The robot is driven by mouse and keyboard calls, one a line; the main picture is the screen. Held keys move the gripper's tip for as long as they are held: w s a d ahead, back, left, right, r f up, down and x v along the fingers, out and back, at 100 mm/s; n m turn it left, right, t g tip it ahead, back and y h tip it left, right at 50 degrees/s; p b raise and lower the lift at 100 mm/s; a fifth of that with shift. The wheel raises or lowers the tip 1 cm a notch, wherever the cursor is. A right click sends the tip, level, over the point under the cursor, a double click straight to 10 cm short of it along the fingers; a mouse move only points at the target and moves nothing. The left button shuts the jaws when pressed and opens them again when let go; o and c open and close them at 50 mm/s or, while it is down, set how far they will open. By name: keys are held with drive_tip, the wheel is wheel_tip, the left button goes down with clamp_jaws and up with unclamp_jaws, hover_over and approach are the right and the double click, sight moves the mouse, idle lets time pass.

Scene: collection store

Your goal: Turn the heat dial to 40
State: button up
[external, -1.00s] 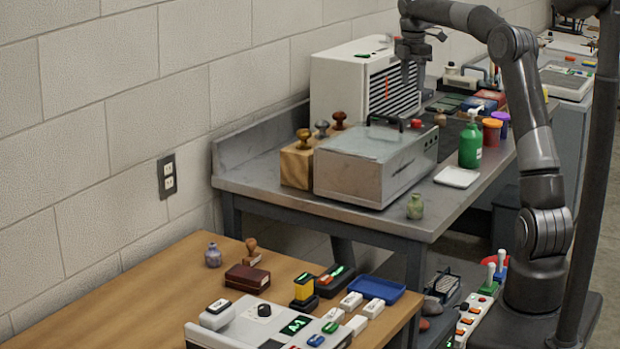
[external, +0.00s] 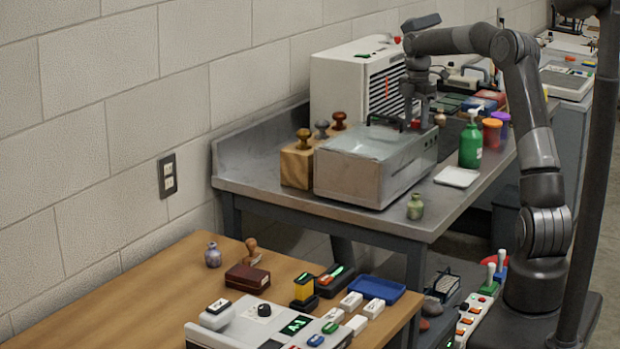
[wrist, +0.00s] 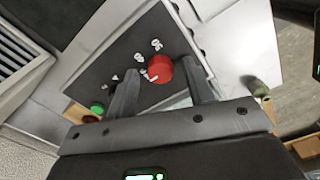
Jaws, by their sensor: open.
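The heat dial is a red round knob (wrist: 160,68) on a dark panel (wrist: 110,50) in the wrist view, with small white marks around it, too small to read surely. A white pointer line shows at its lower left. In the external view the red dial (external: 415,124) sits at the back of the grey metal bath (external: 345,178), partly hidden. My gripper (external: 416,112) points down over it. In the wrist view my gripper's (wrist: 163,82) two open fingers are either side of the dial; I cannot tell whether they touch it.
A green button (wrist: 97,108) is on the same panel. A white slatted unit (external: 345,88) stands behind the bath. A green pump bottle (external: 470,145) and a white tray (external: 457,177) are to the right. Knobbed stamps on a wooden block (external: 296,165) stand left.

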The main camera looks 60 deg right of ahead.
drive_tip(key=c, duration=1)
drive_tip(key=shift+m, duration=0.4)
drive_tip(key=m, duration=0.5)
drive_tip(key=shift+m, duration=0.3)
drive_tip(key=m, duration=0.5)
drive_tip(key=shift+m, duration=0.4)
drive_tip(key=o, duration=1)
